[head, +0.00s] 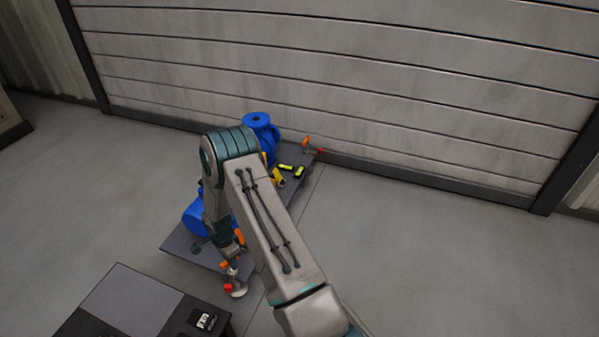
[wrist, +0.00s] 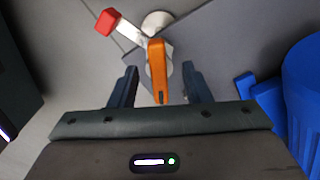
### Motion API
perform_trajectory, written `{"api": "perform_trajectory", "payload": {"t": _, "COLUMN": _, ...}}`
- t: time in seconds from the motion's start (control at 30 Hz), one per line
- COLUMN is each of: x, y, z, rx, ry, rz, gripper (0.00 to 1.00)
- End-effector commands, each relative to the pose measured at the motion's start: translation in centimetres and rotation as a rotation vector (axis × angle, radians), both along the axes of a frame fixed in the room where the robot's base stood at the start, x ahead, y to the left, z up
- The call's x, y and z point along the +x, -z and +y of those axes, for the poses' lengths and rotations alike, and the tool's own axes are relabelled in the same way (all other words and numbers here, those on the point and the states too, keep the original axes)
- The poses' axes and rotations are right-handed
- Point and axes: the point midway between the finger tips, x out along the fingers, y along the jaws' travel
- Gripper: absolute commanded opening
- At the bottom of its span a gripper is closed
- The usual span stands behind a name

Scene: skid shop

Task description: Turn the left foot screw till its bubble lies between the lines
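The left foot screw shows in the wrist view as an orange bar (wrist: 157,68), a pale arm with a red end block (wrist: 111,20) and a round pale foot (wrist: 157,22). In the head view its red block (head: 228,288) is at the skid's near corner. My gripper (wrist: 160,70) is open, with a finger on each side of the orange bar and a visible gap on both sides. I cannot tell how deep the bar sits between them. Two yellow-green levels (head: 286,167) (head: 299,171) lie on the skid; their bubbles are too small to read.
The dark skid plate (head: 180,243) carries a blue pump (head: 258,124) and a blue motor (head: 194,220), partly hidden by my arm. Another foot screw, orange and red (head: 306,143), is at the far corner by the wall. The floor to the right is clear.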

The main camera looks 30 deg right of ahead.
Motion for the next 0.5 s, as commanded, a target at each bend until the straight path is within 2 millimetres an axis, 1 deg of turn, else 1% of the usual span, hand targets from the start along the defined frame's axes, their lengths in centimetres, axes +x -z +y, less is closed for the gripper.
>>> {"api": "perform_trajectory", "payload": {"t": 0.07, "x": 0.0, "y": 0.0, "z": 0.0, "rx": 0.000, "ry": 0.000, "rz": 0.001, "gripper": 0.44}}
{"api": "perform_trajectory", "payload": {"t": 0.17, "x": 0.0, "y": -0.6, "z": -0.1, "rx": -0.001, "ry": 0.000, "rz": 0.000, "gripper": 0.44}}
{"api": "perform_trajectory", "payload": {"t": 0.5, "x": 0.0, "y": -4.1, "z": -0.1, "rx": -0.001, "ry": -0.001, "rz": 0.000, "gripper": 0.44}}
